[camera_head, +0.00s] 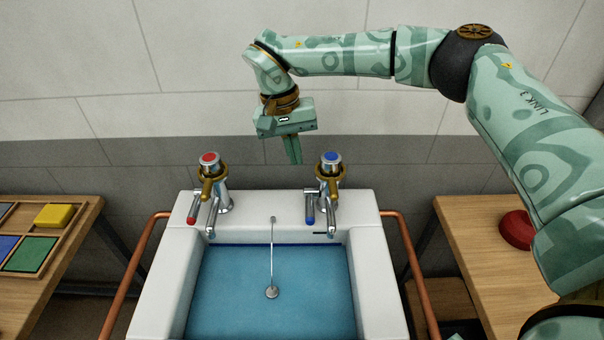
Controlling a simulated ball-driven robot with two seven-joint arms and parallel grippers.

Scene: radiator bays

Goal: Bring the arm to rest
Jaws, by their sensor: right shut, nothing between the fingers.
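My right arm (535,140) reaches in from the right and bends across the top of the view. My right gripper (293,150) hangs from it, pointing down, with its fingers shut and nothing between them. It is above the back of the white sink (180,255), between the red-capped tap (210,180) and the blue-capped tap (329,180), apart from both. My left gripper does not show.
Blue water (230,300) fills the basin, with a plug (272,292) on a chain. Copper pipes (135,265) flank the sink. A wooden table (80,250) at left holds coloured tiles (54,215). A right table (475,230) bears a red round object (516,230).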

